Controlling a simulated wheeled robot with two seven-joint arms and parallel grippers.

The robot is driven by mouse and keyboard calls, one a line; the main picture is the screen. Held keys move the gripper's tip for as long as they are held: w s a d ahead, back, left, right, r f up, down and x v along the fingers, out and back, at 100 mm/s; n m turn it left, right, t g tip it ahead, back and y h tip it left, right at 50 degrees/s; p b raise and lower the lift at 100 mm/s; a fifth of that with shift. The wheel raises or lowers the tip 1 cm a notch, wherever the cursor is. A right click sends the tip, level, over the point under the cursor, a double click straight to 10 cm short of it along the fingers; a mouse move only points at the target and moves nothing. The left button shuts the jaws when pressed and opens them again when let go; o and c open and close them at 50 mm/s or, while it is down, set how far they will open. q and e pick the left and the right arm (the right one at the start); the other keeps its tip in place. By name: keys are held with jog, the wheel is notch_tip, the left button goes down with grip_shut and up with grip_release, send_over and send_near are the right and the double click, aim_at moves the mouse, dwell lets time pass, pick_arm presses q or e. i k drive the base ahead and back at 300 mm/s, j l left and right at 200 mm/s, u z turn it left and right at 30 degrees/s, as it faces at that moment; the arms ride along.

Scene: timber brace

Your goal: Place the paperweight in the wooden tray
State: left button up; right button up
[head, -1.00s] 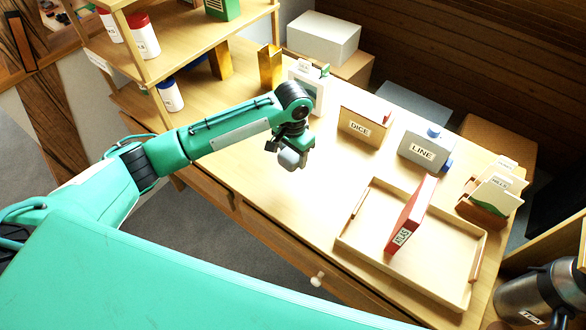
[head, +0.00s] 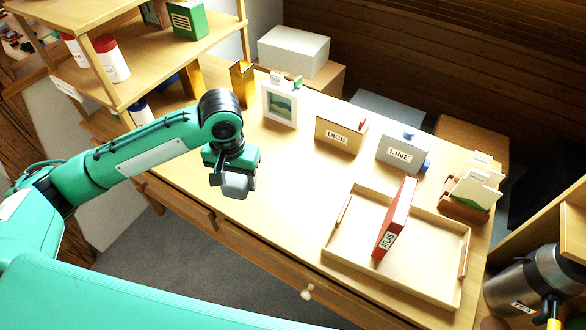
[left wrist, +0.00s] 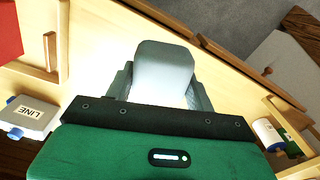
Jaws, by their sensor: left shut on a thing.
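My left gripper (head: 232,184) is shut on a grey paperweight (head: 235,188) and holds it above the left part of the table. In the left wrist view the paperweight (left wrist: 163,70) sits between the two fingers, with a rounded grey top and a pale face. The wooden tray (head: 437,286) lies on the table to the right of the gripper, well apart from it. My right gripper is not in view.
Boxes marked DICE (head: 338,137) and LINE (head: 400,154), a picture frame (head: 281,104) and a card holder (head: 470,195) line the back of the table. A shelf (head: 150,60) stands at left, a TEA flask (head: 525,285) at right. The table between gripper and tray is clear.

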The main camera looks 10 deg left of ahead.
aim_at(436, 258)
jog(key=k+l+z, duration=0.15)
jog(key=k, duration=0.5)
jog(key=z, duration=0.45)
jog(key=j+z, duration=0.15)
jog(key=z, duration=0.35)
jog(key=j+z, duration=0.1)
jog(key=z, duration=0.35)
jog(key=j+z, duration=0.25)
jog(key=j, duration=0.6)
jog(key=i, duration=0.5)
